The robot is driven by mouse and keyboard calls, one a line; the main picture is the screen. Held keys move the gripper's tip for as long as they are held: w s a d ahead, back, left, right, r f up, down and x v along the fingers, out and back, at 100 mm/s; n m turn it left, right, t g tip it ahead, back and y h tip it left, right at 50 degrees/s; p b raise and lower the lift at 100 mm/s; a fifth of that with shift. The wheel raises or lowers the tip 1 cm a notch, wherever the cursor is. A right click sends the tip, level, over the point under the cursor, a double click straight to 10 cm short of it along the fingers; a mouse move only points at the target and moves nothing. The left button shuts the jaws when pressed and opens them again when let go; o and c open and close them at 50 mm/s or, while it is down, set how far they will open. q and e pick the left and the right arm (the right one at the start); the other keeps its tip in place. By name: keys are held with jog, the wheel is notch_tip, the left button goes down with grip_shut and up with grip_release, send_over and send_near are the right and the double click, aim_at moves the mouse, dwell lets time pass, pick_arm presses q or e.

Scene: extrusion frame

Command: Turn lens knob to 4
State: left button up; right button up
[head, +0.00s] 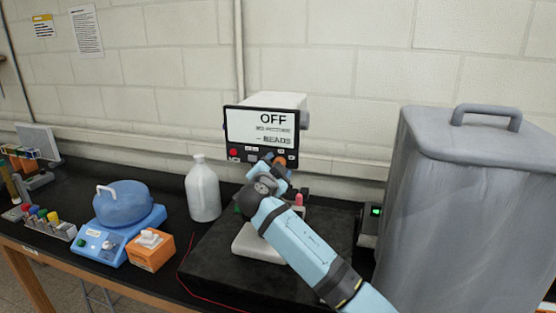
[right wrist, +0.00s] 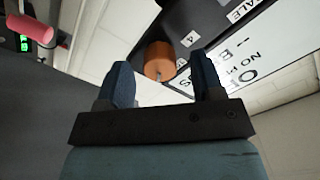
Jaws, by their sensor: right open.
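The lens knob is an orange-brown cylinder (right wrist: 159,58) on the dark front panel of the display unit (head: 266,128). In the right wrist view it shows between and just beyond the fingertips of my right gripper (right wrist: 163,72), which is open. I see no contact. A white label "4" lies beside the knob, and a small pale mark shows at the knob's lower edge; its exact setting is unclear. In the head view my right gripper (head: 279,172) is in front of the panel and partly hides the knob. The screen reads "OFF". My left gripper is not in view.
A red-pink cylinder (right wrist: 32,30) stands near the unit. A large grey lidded container (head: 470,200) is on the right. A white bottle (head: 203,188), a blue device (head: 124,215) and an orange box (head: 150,250) stand on the left of the black bench.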

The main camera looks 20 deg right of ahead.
jog(key=shift+x, duration=0.85)
jog(key=shift+c, duration=0.4)
